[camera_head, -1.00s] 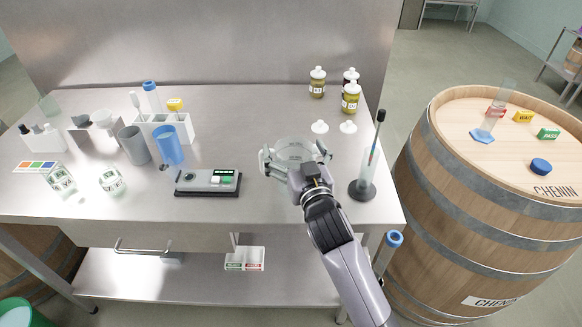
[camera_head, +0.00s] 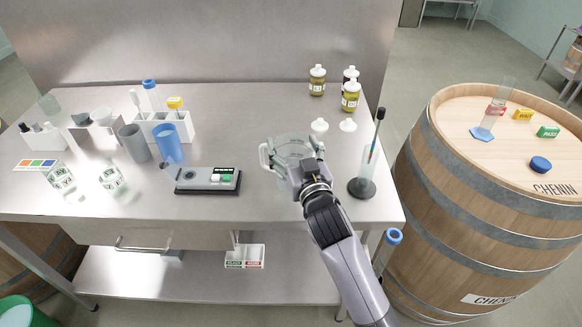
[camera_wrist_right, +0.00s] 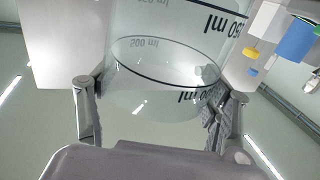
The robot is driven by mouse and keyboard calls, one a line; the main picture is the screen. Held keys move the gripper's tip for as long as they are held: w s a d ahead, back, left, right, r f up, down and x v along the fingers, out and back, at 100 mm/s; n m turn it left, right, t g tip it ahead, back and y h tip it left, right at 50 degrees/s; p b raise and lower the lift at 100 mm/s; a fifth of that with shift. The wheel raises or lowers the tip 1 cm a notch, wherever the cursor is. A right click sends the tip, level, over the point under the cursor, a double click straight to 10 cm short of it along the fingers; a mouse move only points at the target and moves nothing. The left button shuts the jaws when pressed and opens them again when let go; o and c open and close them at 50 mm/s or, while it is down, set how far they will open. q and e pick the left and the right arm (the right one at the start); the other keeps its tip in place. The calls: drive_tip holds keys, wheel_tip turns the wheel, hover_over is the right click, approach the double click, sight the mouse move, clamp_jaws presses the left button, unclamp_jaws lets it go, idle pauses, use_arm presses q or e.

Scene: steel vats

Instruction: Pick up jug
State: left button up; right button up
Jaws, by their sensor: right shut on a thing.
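The jug (camera_head: 291,141) is a clear, wide vessel over the middle right of the steel table. In the right wrist view the jug (camera_wrist_right: 150,72) shows dark ml markings and a dark ring line. My right gripper (camera_head: 294,158) is shut on the jug, coming from the front of the table. In the right wrist view my right gripper (camera_wrist_right: 160,100) has one finger on each side of the jug's wall. The jug's near side is partly hidden by the gripper in the head view. My left gripper is not in view.
A black-and-grey scale (camera_head: 208,180) lies left of the jug. A hydrometer stand (camera_head: 362,187) is close on the right. Two white pieces (camera_head: 348,125) and several jars (camera_head: 350,96) are behind. A blue cup (camera_head: 168,145) stands left. A barrel (camera_head: 480,220) is right of the table.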

drive_tip(key=c, duration=0.4)
drive_tip(key=shift+r, duration=0.1)
drive_tip(key=shift+c, duration=0.2)
